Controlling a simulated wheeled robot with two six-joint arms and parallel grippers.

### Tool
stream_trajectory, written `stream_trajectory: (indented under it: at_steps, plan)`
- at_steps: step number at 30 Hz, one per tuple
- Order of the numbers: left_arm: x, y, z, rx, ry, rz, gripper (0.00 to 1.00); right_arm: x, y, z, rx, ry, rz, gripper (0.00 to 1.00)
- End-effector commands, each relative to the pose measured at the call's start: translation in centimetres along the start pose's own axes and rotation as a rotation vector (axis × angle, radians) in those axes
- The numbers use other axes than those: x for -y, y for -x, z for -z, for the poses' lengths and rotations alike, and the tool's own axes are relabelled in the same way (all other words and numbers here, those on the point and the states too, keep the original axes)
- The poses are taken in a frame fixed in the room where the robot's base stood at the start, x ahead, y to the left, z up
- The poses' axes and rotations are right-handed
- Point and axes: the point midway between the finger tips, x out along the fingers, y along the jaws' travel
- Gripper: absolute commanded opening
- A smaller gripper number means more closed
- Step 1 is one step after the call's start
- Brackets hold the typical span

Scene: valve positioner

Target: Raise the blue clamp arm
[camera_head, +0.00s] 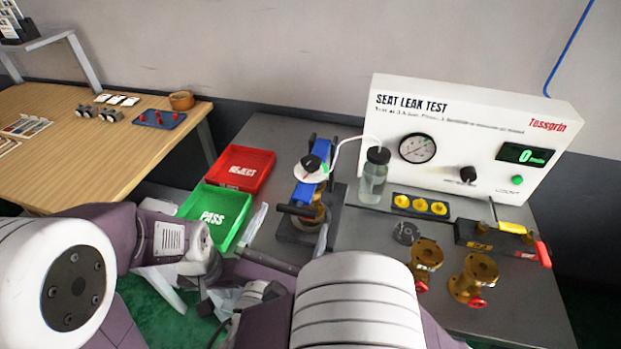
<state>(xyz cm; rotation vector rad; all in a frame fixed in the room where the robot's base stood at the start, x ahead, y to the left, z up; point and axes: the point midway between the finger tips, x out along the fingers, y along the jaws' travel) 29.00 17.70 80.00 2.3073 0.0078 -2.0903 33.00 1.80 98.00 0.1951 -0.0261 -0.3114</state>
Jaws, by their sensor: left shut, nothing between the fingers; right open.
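The blue clamp arm (304,192) is on the dark clamp fixture (297,236), right of the trays. It runs from a dark crossbar handle (295,210) at the near end back to dark posts. A white disc with a black knob (312,166) sits over its middle. A brass part shows beneath it; whether they touch is unclear. My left gripper (207,304) is at the lower left, shut and empty, well apart from the clamp. My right gripper (264,263) is open, low and left of the fixture, partly hidden among my arm links.
A red REJECT tray (264,151) and a green PASS tray (193,203) stand left. A water bottle (374,176), joined by a white tube, stands right, before the white test panel (450,110). Brass valves (477,273) stand at the right front. My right arm covers the table's near middle.

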Motion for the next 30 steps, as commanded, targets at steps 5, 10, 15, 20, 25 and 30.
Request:
stream_trajectory:
  at_steps: [5,10,15,20,25,30]
  plan:
    - [0.0,-0.1,-0.1,0.001,0.000,0.000,0.00,0.1,-0.9,0.0,0.000,-0.001,0.003,1.00]
    - [0.0,-0.4,-0.1,0.001,0.000,0.000,0.00,0.2,-4.5,0.1,0.000,0.000,0.009,1.00]
    - [0.0,-0.6,-0.1,0.001,0.000,0.000,0.00,0.2,-7.7,0.0,0.000,0.000,0.007,1.00]
    - [0.0,-0.6,-0.1,0.001,0.000,0.000,0.00,0.1,-9.0,0.0,0.000,-0.001,0.004,1.00]
    - [0.0,-0.6,-0.1,0.000,0.000,0.000,0.00,0.1,-9.2,0.0,-0.001,0.000,0.002,1.00]
    - [0.0,-0.6,-0.1,0.000,0.000,0.000,0.00,0.1,-9.1,0.0,-0.001,0.000,0.002,0.75]
